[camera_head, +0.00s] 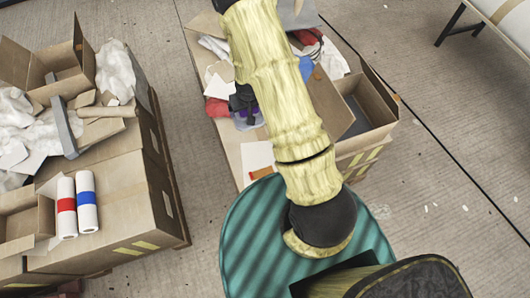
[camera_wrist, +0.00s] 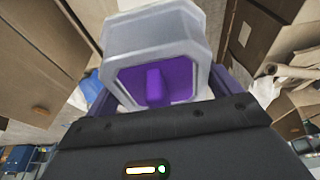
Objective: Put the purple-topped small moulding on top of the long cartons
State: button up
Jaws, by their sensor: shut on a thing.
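The small moulding (camera_wrist: 155,30) is pale grey with a purple panel and a raised purple block in its middle. It fills the upper middle of the wrist view. My gripper (camera_wrist: 160,88) is shut on it, with a dark finger on each side. In the head view, my gripper (camera_head: 245,103) is above the cluttered middle surface, and a little purple and grey shows there, partly hidden by my arm. I cannot tell its height. Long brown cartons (camera_head: 110,190) with yellow stripes stand at the left, apart from my gripper.
Two rolls, one red-banded (camera_head: 66,208) and one blue-banded (camera_head: 87,198), lie on the left cartons. White wrapping (camera_head: 115,72) and an open box (camera_head: 62,72) are also there. Another open carton (camera_head: 365,110) is right of my arm. Floor shows between the left stack and the middle surface.

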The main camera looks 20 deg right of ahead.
jog(key=b+x, duration=2)
jog(key=b, duration=0.5)
jog(key=shift+s+a+f, duration=0.2)
jog(key=shift+a+f, duration=0.05)
jog(key=shift+f+b, duration=0.55)
jog(key=shift+f, duration=2.5)
jog(key=shift+f+b, duration=0.3)
jog(key=shift+f, duration=1.6)
jog(key=shift+f, duration=0.1)
